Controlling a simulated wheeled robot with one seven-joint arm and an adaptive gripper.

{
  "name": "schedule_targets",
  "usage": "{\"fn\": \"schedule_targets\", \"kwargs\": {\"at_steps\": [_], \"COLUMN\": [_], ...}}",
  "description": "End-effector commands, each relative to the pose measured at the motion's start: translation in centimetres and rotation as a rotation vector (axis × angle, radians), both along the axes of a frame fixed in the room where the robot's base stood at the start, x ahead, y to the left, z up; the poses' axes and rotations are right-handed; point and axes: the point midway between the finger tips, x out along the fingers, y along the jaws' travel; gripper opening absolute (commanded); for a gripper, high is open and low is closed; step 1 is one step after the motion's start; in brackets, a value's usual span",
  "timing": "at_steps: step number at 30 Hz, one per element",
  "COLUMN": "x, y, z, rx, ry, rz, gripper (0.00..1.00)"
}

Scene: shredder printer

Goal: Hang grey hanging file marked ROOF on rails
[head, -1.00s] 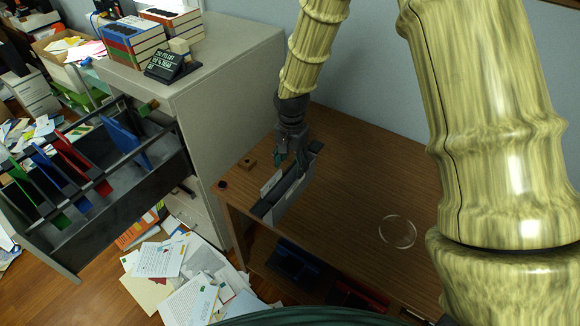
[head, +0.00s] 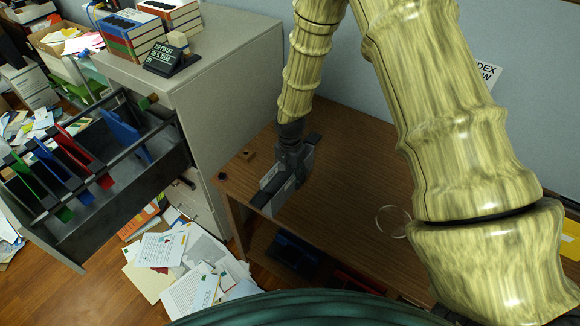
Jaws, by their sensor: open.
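The grey hanging file (head: 284,198) stands upright near the left end of the brown wooden table. Its ROOF marking cannot be read from here. My gripper (head: 291,174) is open and reaches down at the file's top, covering part of it. I cannot tell whether the fingers touch the file. The open drawer of the grey cabinet, at the left, has dark rails (head: 91,150). Green, blue and red files hang across them, with a blue file (head: 125,132) nearest the cabinet.
A clear round ring (head: 393,221) lies on the table. Papers (head: 190,280) cover the floor below the drawer.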

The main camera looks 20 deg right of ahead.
Motion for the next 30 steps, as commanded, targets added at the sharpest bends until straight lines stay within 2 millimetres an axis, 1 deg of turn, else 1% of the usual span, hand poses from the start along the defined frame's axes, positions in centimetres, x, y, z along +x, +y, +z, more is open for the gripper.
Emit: {"fn": "schedule_targets", "kwargs": {"at_steps": [6,16,17,18,20,21,25,26,27,30], "x": [0.0,0.0,0.0,0.0,0.0,0.0,0.0,0.0,0.0,0.0], "y": [0.0,0.0,0.0,0.0,0.0,0.0,0.0,0.0,0.0,0.0], "z": [-1.2,-1.4,-1.4,-1.4,-1.4,-1.4,-1.4,-1.4,-1.4,-1.3], "rx": [0.0,0.001,0.001,0.001,0.001,0.001,0.001,0.001,0.001,0.001], "ry": [0.0,-0.001,-0.001,-0.001,-0.001,-0.001,-0.001,-0.001,-0.001,-0.001], "rz": [0.0,0.0,0.0,0.0,0.0,0.0,0.0,0.0,0.0,0.0], "gripper": [0.61,0.61,0.59,0.52,0.41,0.33,0.1,0.1,0.06,0.06]}}
